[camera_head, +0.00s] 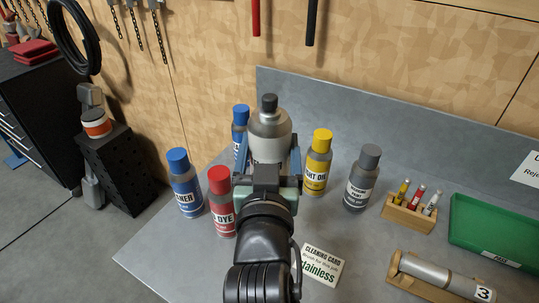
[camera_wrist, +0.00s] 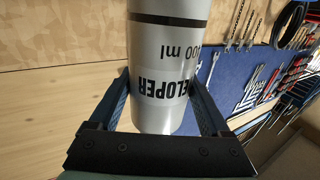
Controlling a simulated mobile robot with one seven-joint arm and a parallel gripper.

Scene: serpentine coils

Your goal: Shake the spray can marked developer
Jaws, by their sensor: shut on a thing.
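The developer spray can (camera_head: 268,123) is silver with a dark grey cap and a pale band. In the head view it is upright, cap up, and looks larger than the cans around it, as if raised above the bench. My gripper (camera_head: 268,160) is shut on its lower body, a blue finger on each side. In the wrist view the can (camera_wrist: 168,50) stands between the fingers, with "DEVELOPER" partly readable and upside down in the picture. The label's ends and the can's other end are out of that view.
Close around my gripper on the grey bench (camera_head: 160,250) stand a blue can (camera_head: 185,185), another blue can (camera_head: 240,120), a red dye can (camera_head: 221,205), a yellow oil can (camera_head: 316,165) and a grey can (camera_head: 361,180). A card (camera_head: 322,265) and a marker rack (camera_head: 408,214) lie right.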

